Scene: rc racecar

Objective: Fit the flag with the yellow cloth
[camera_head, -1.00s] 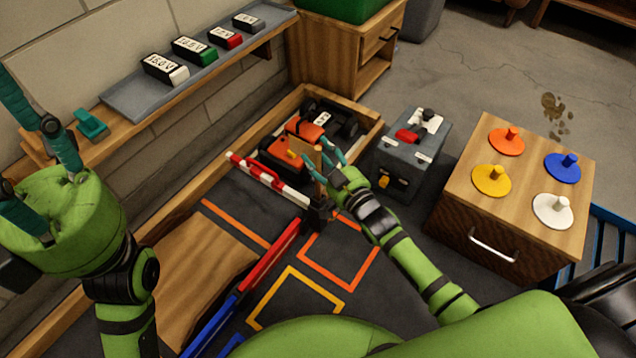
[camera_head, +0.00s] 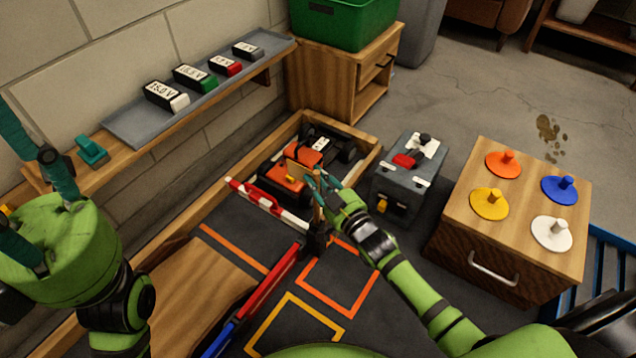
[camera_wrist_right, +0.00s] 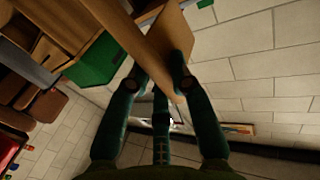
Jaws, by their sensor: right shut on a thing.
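My right gripper (camera_head: 322,186) is shut on a flag with a flat tan-yellow cloth (camera_head: 299,170). The cloth and wood-coloured pole look large between the teal fingers in the right wrist view (camera_wrist_right: 160,85). In the head view the pole runs down toward a dark block (camera_head: 318,240) at the right end of the red-and-white barrier (camera_head: 268,202). I cannot tell whether the pole's end touches the block. The orange-and-black racecar (camera_head: 304,155) stands just behind, partly covered by the cloth and fingers. My left gripper (camera_head: 28,190) is at the left edge, fingers spread, empty.
A wooden cabinet (camera_head: 520,205) carries coloured discs. Labelled batteries lie on a grey shelf tray (camera_head: 135,125). A green bin (camera_head: 343,22) is at the back. The dark floor has coloured square outlines.

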